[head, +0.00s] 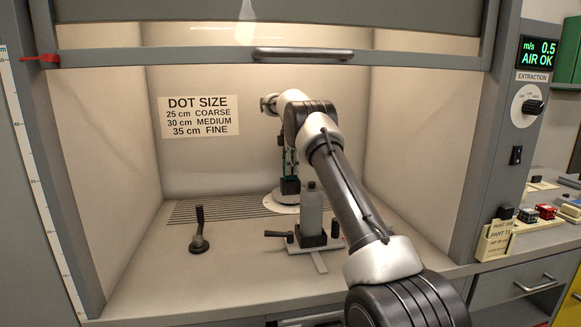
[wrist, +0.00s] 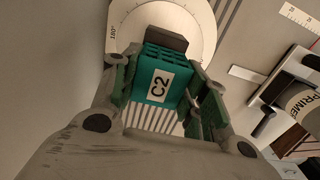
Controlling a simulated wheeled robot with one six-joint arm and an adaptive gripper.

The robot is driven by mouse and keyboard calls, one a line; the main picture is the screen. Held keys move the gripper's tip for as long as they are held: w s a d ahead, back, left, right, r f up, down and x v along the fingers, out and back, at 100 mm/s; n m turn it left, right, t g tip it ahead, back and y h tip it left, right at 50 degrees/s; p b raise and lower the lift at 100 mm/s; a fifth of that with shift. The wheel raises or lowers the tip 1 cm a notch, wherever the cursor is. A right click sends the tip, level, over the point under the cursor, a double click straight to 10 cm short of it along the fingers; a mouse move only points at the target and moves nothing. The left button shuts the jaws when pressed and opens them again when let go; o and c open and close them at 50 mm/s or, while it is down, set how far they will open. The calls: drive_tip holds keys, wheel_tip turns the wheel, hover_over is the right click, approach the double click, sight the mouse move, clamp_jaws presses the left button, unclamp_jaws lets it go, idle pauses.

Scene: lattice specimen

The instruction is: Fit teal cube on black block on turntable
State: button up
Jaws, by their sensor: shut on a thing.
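The teal lattice cube (wrist: 172,60), labelled C2, sits between the fingers of my gripper (wrist: 163,82) in the wrist view. My gripper is shut on it. The black block (wrist: 166,38) shows just beyond the cube, on the white turntable (wrist: 203,22) with its 180° mark. In the head view the teal cube (head: 290,171) is a small patch above the black block (head: 290,187), over the turntable (head: 276,205). I cannot tell whether the cube touches the block. My arm and the bottle hide part of this spot.
A grey bottle (head: 312,208) stands in a black holder (head: 313,240) in front of the turntable. A black lever (head: 199,231) stands on the left floor. The raised sash (head: 200,57) crosses above my arm. The hood floor is clear at the left front.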

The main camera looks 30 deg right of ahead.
drive_tip(key=shift+f, duration=0.5)
idle(0.3)
drive_tip(key=o, duration=1.5)
drive_tip(key=shift+r, duration=0.1)
drive_tip(key=shift+r, duration=2.45)
drive_tip(key=shift+f, duration=0.15)
